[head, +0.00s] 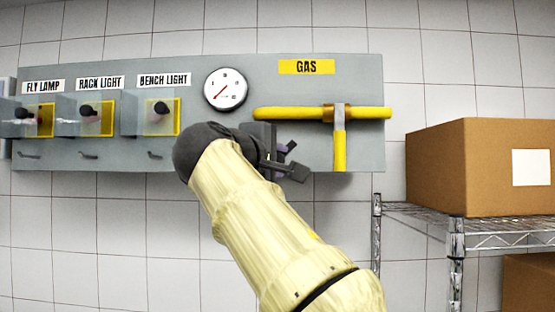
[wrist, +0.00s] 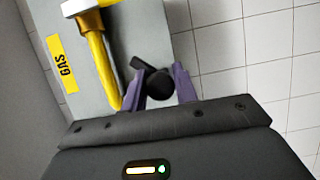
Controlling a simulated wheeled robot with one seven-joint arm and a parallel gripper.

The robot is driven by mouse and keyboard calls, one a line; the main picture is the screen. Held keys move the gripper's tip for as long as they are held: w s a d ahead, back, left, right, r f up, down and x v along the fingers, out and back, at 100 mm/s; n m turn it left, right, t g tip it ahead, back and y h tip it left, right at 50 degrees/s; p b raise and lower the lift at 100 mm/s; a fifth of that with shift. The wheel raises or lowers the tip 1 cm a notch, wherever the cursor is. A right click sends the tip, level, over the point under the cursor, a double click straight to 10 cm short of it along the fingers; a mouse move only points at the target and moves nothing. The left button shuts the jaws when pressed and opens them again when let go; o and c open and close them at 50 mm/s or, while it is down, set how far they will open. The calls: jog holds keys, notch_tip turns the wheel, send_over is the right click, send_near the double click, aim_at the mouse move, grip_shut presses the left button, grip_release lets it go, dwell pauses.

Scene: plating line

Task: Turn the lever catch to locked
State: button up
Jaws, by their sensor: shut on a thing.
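My gripper (head: 283,150) is at the lower edge of the grey panel, below the gauge and left of the vertical yellow pipe. In the wrist view, its two purple fingers (wrist: 160,92) are shut on a dark round knob (wrist: 159,84). A short dark bar (wrist: 150,65) shows just beyond the knob; together they look like the lever catch. My arm and gripper hide most of it in the head view. I cannot tell its locked and unlocked sides from these views.
The grey panel (head: 230,160) carries a gauge (head: 226,89), a GAS label (head: 306,67) and yellow pipes (head: 290,113). Covered switches (head: 160,115) line its left part. A cardboard box (head: 470,165) stands on a wire shelf (head: 415,212) at right.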

jog(key=shift+f, duration=0.1)
jog(key=o, duration=0.9)
jog(key=b+v, duration=0.3)
jog(key=v, duration=1.4)
jog(key=shift+s+b, duration=0.15)
jog(key=shift+b, duration=0.2)
jog(key=shift+a, duration=0.1)
